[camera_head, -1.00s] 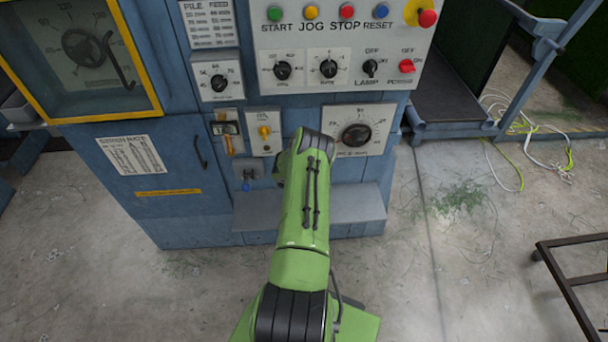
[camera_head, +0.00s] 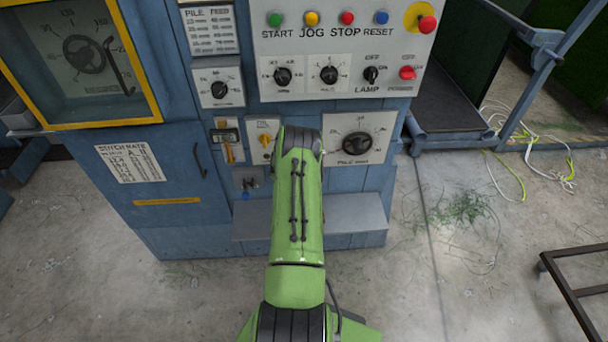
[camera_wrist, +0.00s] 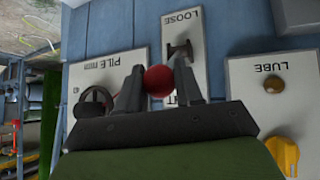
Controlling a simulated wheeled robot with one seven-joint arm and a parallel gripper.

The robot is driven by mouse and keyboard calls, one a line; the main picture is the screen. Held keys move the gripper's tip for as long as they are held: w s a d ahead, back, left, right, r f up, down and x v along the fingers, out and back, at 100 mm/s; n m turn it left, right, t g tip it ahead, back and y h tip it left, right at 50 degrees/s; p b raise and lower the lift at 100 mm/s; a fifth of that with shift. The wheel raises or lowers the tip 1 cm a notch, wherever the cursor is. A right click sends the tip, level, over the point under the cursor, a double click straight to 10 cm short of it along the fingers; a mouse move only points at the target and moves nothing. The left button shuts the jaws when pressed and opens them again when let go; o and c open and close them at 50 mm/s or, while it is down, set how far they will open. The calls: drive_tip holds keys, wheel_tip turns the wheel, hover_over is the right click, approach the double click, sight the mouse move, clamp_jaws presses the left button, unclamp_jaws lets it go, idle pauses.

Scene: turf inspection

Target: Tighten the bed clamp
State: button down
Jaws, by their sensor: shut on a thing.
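The bed clamp is a lever with a red ball knob (camera_wrist: 158,80) on a pale plate (camera_wrist: 199,48) in the wrist view. The plate reads LOOSE at the picture's top and shows a partly hidden word ending in T lower down. The lever's dark pivot (camera_wrist: 180,49) shows just above the ball. My gripper (camera_wrist: 158,85) has one finger on each side of the red ball and is shut on it. In the head view my green arm hides the gripper and the clamp.
The PILE dial (camera_head: 357,143) sits close beside the clamp and also shows in the wrist view (camera_wrist: 95,104). The LUBE plate (camera_wrist: 267,85) with a yellow knob (camera_wrist: 284,155) is on the other side. A grey ledge (camera_head: 352,216) juts out below the panel.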

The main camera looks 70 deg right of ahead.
drive_tip(key=shift+d+r, duration=0.25)
drive_tip(key=shift+r, duration=0.05)
drive_tip(key=c, duration=1)
unclamp_jaws()
drive_tip(key=shift+c, duration=0.2)
drive_tip(key=shift+o, duration=1.4)
drive_tip(key=shift+f, duration=0.25)
drive_tip(key=v, duration=1.6)
drive_tip(key=shift+w+d, duration=0.1)
